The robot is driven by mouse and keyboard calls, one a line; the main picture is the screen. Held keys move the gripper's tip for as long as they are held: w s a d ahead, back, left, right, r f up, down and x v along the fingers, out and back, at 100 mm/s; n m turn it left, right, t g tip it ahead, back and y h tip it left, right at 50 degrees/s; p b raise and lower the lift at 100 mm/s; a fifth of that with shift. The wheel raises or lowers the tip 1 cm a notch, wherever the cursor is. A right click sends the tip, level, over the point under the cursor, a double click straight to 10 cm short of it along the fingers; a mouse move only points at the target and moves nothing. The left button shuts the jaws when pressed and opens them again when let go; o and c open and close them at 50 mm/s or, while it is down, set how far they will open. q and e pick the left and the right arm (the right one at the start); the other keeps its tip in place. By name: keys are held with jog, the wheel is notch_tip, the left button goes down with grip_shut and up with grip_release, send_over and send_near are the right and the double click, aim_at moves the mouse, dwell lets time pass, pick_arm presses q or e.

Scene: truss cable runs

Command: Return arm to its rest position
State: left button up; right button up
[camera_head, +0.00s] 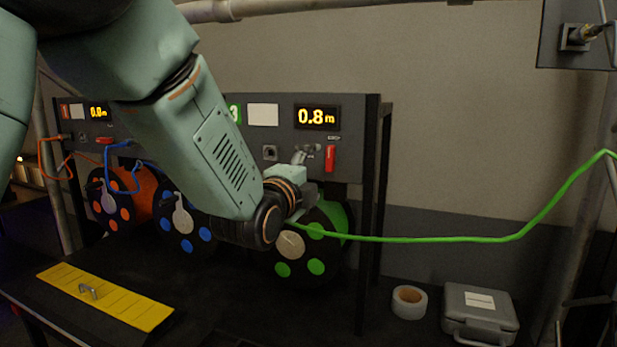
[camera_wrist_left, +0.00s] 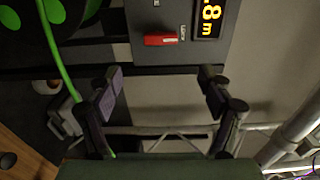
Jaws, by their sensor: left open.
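My left arm reaches in from the upper left in the head view. Its gripper (camera_head: 304,165) is in front of the panel below the 0.8 m display (camera_head: 317,117), near the red lever (camera_head: 330,158). In the left wrist view the gripper (camera_wrist_left: 160,84) has its two fingers wide apart with nothing between them. The red lever (camera_wrist_left: 160,40) shows beyond the fingers there, apart from them. The green cable (camera_head: 440,239) runs from the green reel (camera_head: 316,267) to the right. My right gripper is not in view.
The blue reel (camera_head: 186,220) and orange reel (camera_head: 122,197) stand left, partly behind my arm. A yellow strip (camera_head: 105,295) lies on the dark bench. A tape roll (camera_head: 409,302) and grey case (camera_head: 480,315) sit right. A socket plate (camera_head: 577,38) hangs upper right.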

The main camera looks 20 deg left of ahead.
aim_at(331, 160)
pick_arm(q)
jog(key=shift+s, duration=0.75)
jog(key=shift+w, duration=0.1)
jog(key=w, duration=1)
jog(key=shift+w+d, duration=0.1)
jog(key=shift+d, duration=0.05)
jog(key=shift+w, duration=0.9)
jog(key=shift+s+r, duration=0.1)
jog(key=shift+s, duration=0.1)
